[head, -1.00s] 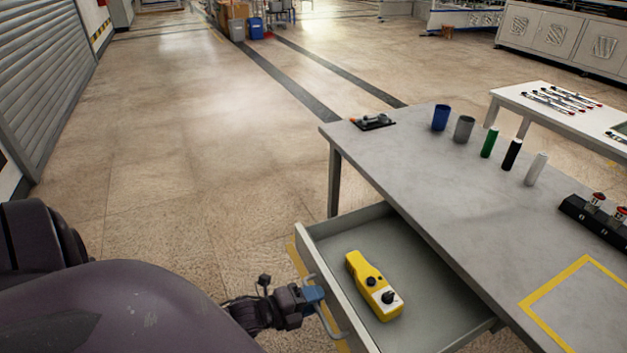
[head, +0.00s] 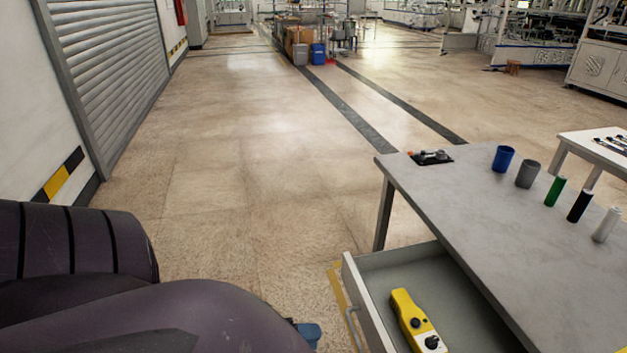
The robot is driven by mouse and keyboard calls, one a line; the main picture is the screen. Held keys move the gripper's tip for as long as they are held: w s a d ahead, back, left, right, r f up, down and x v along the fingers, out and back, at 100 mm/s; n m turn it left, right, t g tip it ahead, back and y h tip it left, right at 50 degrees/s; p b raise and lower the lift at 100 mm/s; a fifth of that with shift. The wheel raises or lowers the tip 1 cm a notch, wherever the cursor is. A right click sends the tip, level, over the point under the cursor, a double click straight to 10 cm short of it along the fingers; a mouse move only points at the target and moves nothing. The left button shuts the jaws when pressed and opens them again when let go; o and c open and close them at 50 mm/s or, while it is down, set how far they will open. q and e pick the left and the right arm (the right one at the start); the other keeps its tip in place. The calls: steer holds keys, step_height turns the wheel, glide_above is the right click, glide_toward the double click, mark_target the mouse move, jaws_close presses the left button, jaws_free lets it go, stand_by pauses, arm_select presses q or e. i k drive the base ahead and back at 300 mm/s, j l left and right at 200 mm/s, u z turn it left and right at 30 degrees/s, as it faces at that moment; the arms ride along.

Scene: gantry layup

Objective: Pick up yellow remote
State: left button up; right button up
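The yellow remote (head: 413,318) lies in the open drawer (head: 353,284) of the grey table, near the drawer's front panel. It has a white end with a black knob, close to the bottom edge of the head view. My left gripper (head: 309,331) is mostly hidden behind my own arm. Only a blue part of it shows, left of the drawer handle (head: 353,327) and apart from the remote. Its fingers cannot be made out. My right gripper is out of the picture.
The grey table (head: 470,200) carries a blue cup (head: 503,158), a grey cup (head: 527,173), and green (head: 555,190), black (head: 580,205) and white (head: 606,224) cylinders. A small black device (head: 431,157) sits at its far corner. Open floor (head: 230,190) lies left of the table.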

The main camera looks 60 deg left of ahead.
mark_target(404, 307)
steer(key=u, duration=1.05)
